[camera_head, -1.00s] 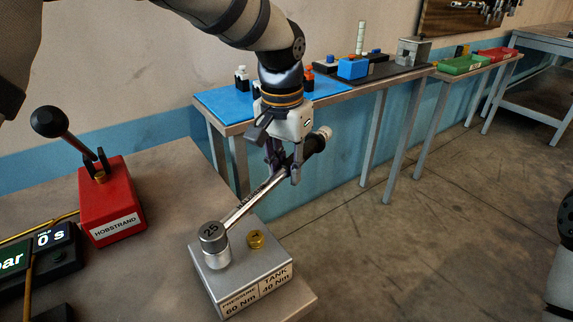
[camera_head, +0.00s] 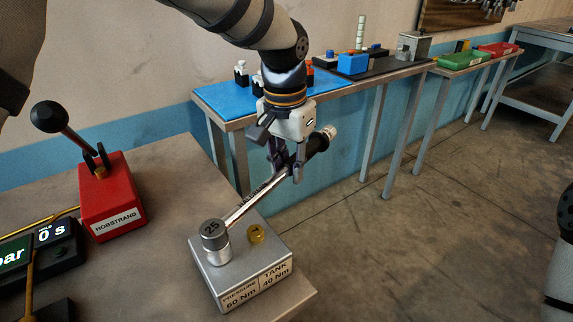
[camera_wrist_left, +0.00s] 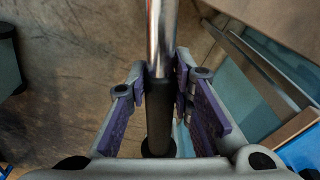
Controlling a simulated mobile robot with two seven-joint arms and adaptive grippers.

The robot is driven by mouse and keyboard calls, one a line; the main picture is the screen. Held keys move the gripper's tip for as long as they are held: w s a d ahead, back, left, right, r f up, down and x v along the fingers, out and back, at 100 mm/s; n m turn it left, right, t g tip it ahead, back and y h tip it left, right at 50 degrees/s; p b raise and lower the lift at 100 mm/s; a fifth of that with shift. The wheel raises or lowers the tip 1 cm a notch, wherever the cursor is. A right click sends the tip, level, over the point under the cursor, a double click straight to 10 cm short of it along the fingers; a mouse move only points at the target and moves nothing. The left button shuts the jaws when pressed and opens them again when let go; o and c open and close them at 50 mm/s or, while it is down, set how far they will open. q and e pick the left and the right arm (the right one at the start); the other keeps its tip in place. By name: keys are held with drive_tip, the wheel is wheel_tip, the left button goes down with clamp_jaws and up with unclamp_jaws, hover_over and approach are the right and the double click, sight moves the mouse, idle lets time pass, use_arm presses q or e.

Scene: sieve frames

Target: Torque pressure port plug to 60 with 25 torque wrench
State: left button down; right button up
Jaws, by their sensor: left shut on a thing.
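The torque wrench (camera_head: 258,200) has a silver shaft, a black grip and a round grey head marked 25. Its head (camera_head: 213,236) sits over the pressure port, on the left of the grey metal block (camera_head: 266,262) labelled PRESSURE 60 Nm and TANK 40 Nm. The pressure plug is hidden under the head. A brass plug (camera_head: 256,234) shows at the tank port. My left gripper (camera_head: 287,170) is shut on the wrench where shaft meets grip; the left wrist view shows the black grip (camera_wrist_left: 159,115) between its purple-padded fingers. My right gripper is not in view.
A red box (camera_head: 112,200) labelled HOBSTRAND with a black-knobbed lever stands at left. A display reading 0 s (camera_head: 50,238) is at the lower left. Behind is a bench with a blue mat (camera_head: 228,98). Open floor lies to the right.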

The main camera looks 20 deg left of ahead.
use_arm(q)
drive_tip(key=shift+s+d+r+m, duration=0.1)
drive_tip(key=shift+s+d+m, duration=0.05)
drive_tip(key=shift+d+m, duration=0.3)
drive_tip(key=shift+s+d, duration=0.1)
drive_tip(key=shift+d, duration=0.15)
drive_tip(key=shift+s+d+m, duration=0.25)
drive_tip(key=shift+d+m, duration=0.2)
drive_tip(key=shift+d, duration=0.15)
idle(0.4)
drive_tip(key=shift+s+d+m, duration=0.45)
drive_tip(key=shift+d+m, duration=0.05)
drive_tip(key=shift+d, duration=0.1)
drive_tip(key=shift+d, duration=0.1)
drive_tip(key=shift+s+d+m, duration=0.45)
drive_tip(key=shift+d+m, duration=0.05)
drive_tip(key=shift+d, duration=0.05)
drive_tip(key=shift+s+d, duration=0.1)
idle(0.4)
